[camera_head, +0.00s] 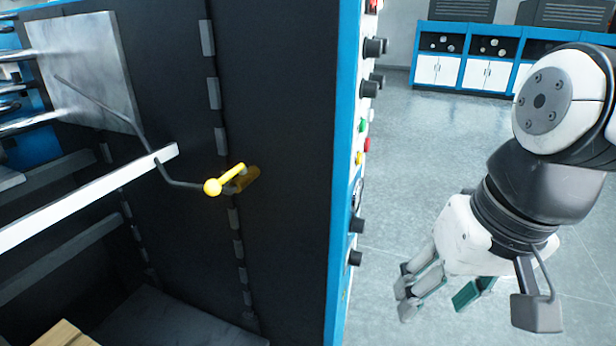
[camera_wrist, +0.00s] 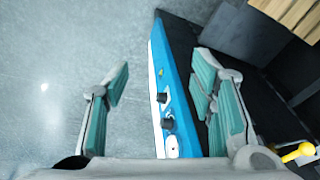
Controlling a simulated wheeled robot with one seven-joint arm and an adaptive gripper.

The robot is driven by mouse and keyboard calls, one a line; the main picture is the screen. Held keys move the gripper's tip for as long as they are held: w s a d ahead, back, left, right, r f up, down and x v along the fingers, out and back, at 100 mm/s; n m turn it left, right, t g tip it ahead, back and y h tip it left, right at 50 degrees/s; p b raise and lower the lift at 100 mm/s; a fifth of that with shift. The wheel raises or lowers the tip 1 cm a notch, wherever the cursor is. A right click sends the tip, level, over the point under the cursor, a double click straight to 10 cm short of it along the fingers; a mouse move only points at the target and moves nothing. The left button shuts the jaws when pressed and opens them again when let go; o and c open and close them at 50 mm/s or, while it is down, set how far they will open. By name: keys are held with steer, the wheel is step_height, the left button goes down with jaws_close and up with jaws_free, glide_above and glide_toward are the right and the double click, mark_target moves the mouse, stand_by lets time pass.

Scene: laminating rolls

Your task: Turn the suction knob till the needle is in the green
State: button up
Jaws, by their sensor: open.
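The blue-edged control panel (camera_head: 345,150) is seen nearly edge-on in the head view, with black knobs sticking out to the right. Two low knobs, an upper one (camera_head: 356,225) and a lower one (camera_head: 354,258), sit below a small round dial (camera_head: 358,192). In the wrist view two black knobs (camera_wrist: 162,98) (camera_wrist: 168,123) and a pale dial (camera_wrist: 172,147) show between the fingers. I cannot tell which knob is for suction, nor read a needle or green band. My gripper (camera_head: 438,294) is open and empty, to the right of the panel and apart from it.
Green, red and yellow buttons (camera_head: 363,126) sit higher on the panel. A yellow-handled lever (camera_head: 230,180) is on the machine's dark side. Blue and white cabinets (camera_head: 465,65) stand at the back. The grey floor (camera_head: 430,150) right of the panel is clear.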

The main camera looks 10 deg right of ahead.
steer(key=w+a+f+m+g+y+b, duration=0.1)
steer(key=w+f+m+g+y+b, duration=0.3)
steer(key=w+f, duration=0.3)
steer(key=m+t+y+b, duration=0.9)
steer(key=y+b, duration=0.3)
steer(key=b, duration=0.1)
glide_toward(358, 226)
steer(key=w+b+x, duration=0.1)
steer(key=b+x, duration=0.2)
steer(key=x, duration=0.5)
steer(key=shift+w+d+f+h, duration=0.2)
steer(key=shift+d+f+h, duration=0.15)
steer(key=shift+f, duration=0.25)
steer(key=c, duration=1.1)
